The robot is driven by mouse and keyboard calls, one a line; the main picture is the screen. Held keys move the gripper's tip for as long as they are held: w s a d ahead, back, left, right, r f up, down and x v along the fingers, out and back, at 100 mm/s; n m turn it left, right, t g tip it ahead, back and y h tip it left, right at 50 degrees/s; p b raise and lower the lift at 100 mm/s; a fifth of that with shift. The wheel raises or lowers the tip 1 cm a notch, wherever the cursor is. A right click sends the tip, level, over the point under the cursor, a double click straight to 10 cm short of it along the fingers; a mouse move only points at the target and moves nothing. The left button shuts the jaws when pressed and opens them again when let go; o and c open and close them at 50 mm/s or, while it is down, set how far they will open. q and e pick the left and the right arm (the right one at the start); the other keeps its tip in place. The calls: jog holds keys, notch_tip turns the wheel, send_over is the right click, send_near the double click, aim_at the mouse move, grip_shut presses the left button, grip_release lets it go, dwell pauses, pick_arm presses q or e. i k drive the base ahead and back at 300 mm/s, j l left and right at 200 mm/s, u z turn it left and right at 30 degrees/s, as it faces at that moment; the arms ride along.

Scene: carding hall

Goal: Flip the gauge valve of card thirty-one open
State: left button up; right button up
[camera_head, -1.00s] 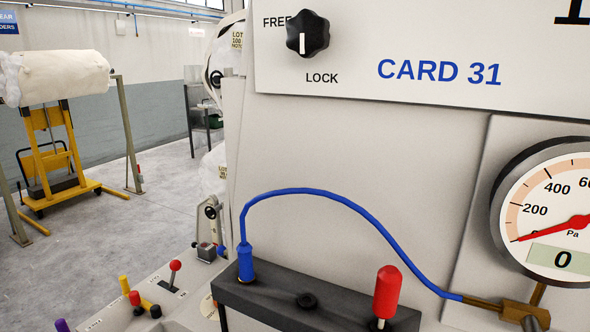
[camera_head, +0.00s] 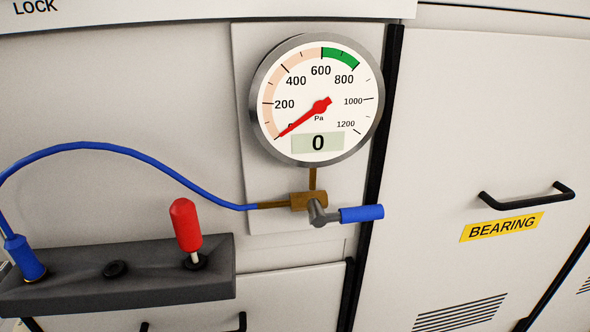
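The gauge valve is a brass body (camera_head: 307,201) under the round pressure gauge (camera_head: 318,100). Its grey lever with a blue grip (camera_head: 361,214) points right, roughly level. The gauge's red needle rests at 0 and its small display reads 0. A blue hose (camera_head: 130,153) runs from the valve's left side to a blue plug (camera_head: 24,258) on the dark box. Neither of my grippers shows in the head view.
A dark box (camera_head: 120,278) with a red-handled lever (camera_head: 186,225) sticks out at lower left. On the right is a door panel with a black handle (camera_head: 527,196) and a yellow BEARING label (camera_head: 502,227). The space before the valve looks clear.

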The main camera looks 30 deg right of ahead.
aim_at(317, 216)
jog(key=l+z, duration=0.1)
jog(key=z, duration=1.2)
